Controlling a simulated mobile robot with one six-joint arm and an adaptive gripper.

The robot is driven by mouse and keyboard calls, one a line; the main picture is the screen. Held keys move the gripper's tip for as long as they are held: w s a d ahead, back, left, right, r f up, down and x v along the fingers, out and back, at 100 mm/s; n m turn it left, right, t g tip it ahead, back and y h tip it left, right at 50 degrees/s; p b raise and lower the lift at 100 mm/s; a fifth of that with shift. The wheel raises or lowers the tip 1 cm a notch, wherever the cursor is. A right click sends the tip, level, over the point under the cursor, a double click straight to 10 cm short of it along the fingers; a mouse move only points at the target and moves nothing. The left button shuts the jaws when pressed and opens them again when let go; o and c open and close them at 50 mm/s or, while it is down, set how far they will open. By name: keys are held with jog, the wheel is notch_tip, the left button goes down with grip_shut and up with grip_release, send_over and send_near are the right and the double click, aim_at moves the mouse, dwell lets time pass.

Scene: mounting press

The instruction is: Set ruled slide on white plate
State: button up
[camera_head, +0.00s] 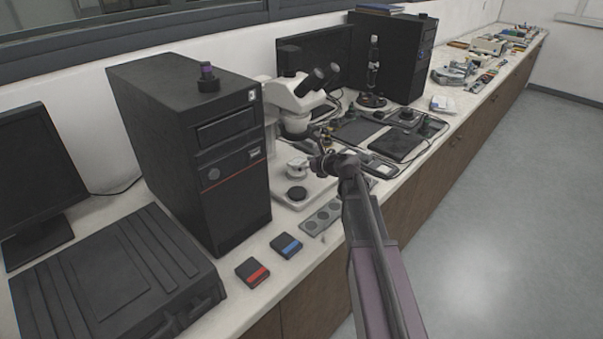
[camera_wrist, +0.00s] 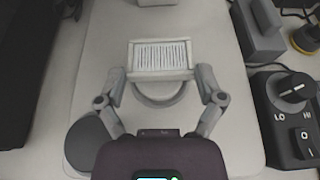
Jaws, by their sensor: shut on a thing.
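The ruled slide (camera_wrist: 160,56) is a pale rectangle with dark parallel lines, in the upper middle of the wrist view. My gripper (camera_wrist: 161,74) is shut on it, one fingertip at each short end. Below the slide a round pale plate (camera_wrist: 160,90) with a grey rim shows in part; the slide hides its far side. It looks like the white plate, set on the microscope's pale base (camera_wrist: 215,135). I cannot tell whether the slide touches it.
A black disc (camera_wrist: 90,142) lies left on the base. The microscope head (camera_head: 298,100) stands above and behind my gripper. A control box with a dial (camera_wrist: 290,90) is to the right. A black computer tower (camera_head: 190,150) stands left; a grey strip with round wells (camera_head: 322,216) lies in front.

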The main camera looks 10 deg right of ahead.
jog(key=shift+f+b, duration=0.6)
jog(key=shift+f, duration=0.35)
jog(key=shift+s+a+f, duration=0.15)
jog(key=shift+a+f, duration=0.05)
jog(key=shift+f+b, duration=0.2)
jog(key=shift+b, duration=0.2)
jog(key=o, duration=0.8)
jog(key=shift+r, duration=0.1)
jog(key=shift+r, duration=0.1)
jog(key=shift+r+p, duration=0.1)
jog(key=shift+p, duration=0.25)
jog(key=p+v, duration=0.4)
jog(key=v, duration=0.8)
